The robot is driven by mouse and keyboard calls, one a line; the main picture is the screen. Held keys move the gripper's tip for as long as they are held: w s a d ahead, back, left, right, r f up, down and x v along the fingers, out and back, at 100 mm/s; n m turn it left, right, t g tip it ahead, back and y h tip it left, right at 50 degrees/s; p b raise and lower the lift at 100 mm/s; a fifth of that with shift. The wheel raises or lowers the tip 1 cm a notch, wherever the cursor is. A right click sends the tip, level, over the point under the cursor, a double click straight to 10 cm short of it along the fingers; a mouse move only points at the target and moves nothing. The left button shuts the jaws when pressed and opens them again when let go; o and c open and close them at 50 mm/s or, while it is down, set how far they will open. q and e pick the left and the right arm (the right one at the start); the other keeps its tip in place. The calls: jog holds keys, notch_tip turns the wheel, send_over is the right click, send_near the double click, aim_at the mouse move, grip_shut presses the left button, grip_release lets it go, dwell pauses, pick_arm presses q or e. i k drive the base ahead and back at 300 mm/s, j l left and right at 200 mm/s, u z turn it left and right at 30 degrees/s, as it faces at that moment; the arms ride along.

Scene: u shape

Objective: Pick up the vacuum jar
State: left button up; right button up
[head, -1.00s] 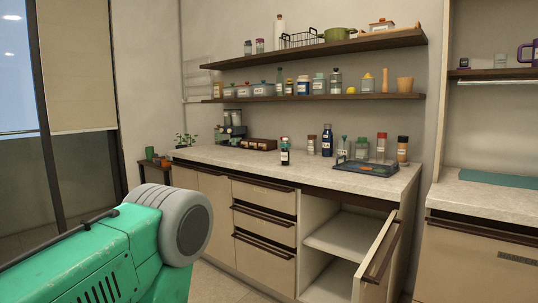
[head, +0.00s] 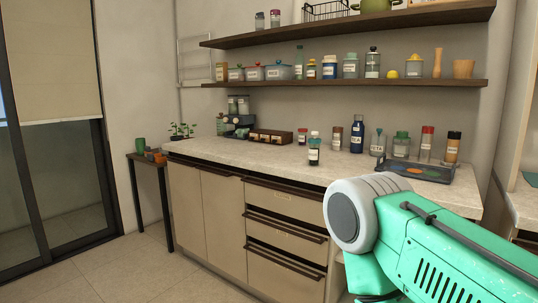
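Labelled jars stand on the lower wall shelf (head: 300,84) and on the counter (head: 290,164); the labels are too small to read, so I cannot tell which one is the vacuum jar. On the shelf are a clear jar with a dark knobbed lid (head: 372,64) and a jar with a pale lid (head: 351,66). Neither gripper is in view.
A dark tray (head: 412,171) lies at the counter's right end, with taller red- and dark-capped bottles behind it. A small side table (head: 152,195) stands left of the closed drawers (head: 286,235). The floor (head: 150,262) at left is clear.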

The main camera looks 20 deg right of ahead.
aim_at(314, 157)
jog(key=i+j+z, duration=0.2)
jog(key=i, duration=0.4)
jog(key=i+j+z, duration=0.2)
jog(key=i, duration=0.4)
jog(key=l, duration=0.1)
